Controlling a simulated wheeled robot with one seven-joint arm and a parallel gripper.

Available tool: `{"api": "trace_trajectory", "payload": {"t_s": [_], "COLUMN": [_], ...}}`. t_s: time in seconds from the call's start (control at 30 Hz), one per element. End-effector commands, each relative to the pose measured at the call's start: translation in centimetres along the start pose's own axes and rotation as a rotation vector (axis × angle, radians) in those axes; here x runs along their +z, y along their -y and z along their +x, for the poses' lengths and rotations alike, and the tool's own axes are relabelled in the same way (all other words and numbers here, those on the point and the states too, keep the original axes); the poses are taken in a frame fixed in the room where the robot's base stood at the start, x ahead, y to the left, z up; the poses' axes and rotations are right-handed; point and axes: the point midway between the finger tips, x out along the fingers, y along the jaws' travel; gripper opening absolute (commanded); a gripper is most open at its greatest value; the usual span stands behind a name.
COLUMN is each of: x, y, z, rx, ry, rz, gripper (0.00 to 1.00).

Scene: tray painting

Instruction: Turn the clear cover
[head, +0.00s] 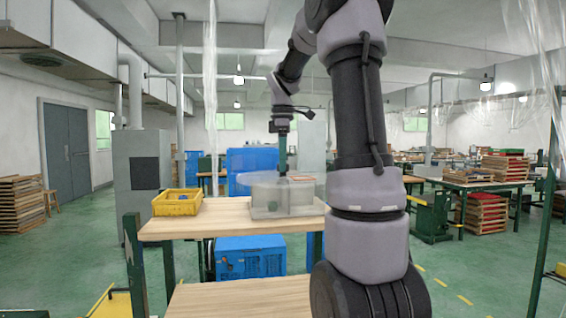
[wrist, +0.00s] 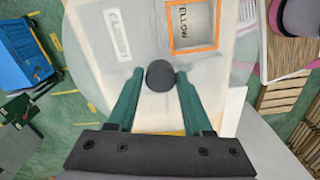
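The clear cover (head: 252,180) is a round see-through disc on top of a pale boxy container (head: 262,208) on the wooden table. In the wrist view the cover (wrist: 88,65) has a dark round knob (wrist: 160,76). An orange-framed opening (wrist: 193,25) with partly readable lettering ending in "LLOW" and a pale label (wrist: 118,33) show at or under the cover. My gripper (wrist: 160,72) is over the knob, with one green fingertip on each side and what look like narrow gaps. In the head view my gripper (head: 283,165) points straight down at the cover.
A yellow crate (head: 176,207) with something blue inside stands on the table (head: 200,225), left of the container. Bare tabletop lies between them. Blue crates (head: 250,257) are under the table. A nearer wooden surface (head: 235,298) lies in front.

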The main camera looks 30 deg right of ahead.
Motion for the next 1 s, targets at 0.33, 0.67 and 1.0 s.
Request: {"api": "trace_trajectory", "payload": {"t_s": [0.33,0.67,1.0], "x": [0.0,-0.1,0.0], "y": [0.0,-0.1,0.0], "z": [0.0,-4.2,-9.9], "rx": [-0.001,0.002,0.0], "ry": [0.0,-0.002,0.0], "rz": [0.002,0.002,0.002], "gripper": [0.76,0.76,0.76]}}
